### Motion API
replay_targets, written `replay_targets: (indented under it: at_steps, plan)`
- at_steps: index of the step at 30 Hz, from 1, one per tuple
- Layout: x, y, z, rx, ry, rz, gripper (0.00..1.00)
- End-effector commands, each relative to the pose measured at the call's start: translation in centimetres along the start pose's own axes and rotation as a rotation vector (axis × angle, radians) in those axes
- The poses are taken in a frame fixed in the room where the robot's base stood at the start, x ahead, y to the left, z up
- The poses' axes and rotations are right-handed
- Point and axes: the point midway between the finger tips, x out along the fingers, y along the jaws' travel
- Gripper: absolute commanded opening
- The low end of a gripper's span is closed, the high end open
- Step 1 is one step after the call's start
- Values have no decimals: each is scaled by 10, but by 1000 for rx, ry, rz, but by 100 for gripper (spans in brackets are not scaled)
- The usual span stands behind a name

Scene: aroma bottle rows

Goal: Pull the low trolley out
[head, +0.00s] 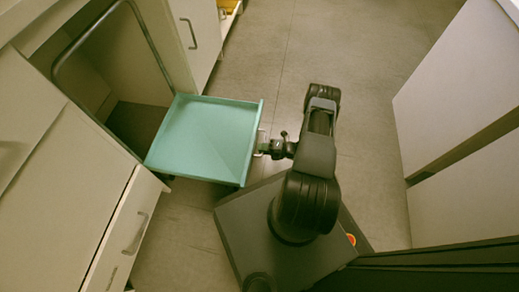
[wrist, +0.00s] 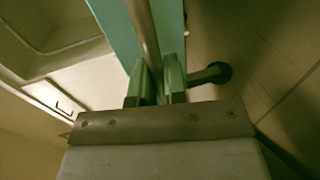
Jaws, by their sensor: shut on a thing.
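The low trolley (head: 205,135) is a teal tray with raised sides. It stands partly out of the open bay under the counter at the left, with its back end at the bay. A pale handle (head: 261,143) is on its right side. My gripper (head: 266,148) is at that handle. In the wrist view my gripper (wrist: 158,80) has its two green fingers on either side of a metal handle bar (wrist: 145,35), shut on it. The teal side (wrist: 115,25) shows behind the bar. The trolley's underside is mostly hidden.
A drawer cabinet (head: 120,225) stands in front left of the trolley, and another cabinet (head: 197,35) stands behind it. White panels (head: 460,90) stand at the right. The floor (head: 265,75) between is clear. A dark wheel (wrist: 220,72) shows in the wrist view.

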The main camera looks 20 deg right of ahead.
Motion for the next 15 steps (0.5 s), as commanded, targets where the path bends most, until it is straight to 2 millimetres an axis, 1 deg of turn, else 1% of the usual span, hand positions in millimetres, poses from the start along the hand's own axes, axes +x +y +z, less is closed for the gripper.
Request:
replay_targets:
  at_steps: [4,13,14,15]
  plan:
    - [-4,0,2,-3,-1,0,0]
    - [-5,0,3,-1,-6,0,0]
    - [-5,0,3,-1,-6,1,15]
    - [-5,0,3,-1,-6,1,19]
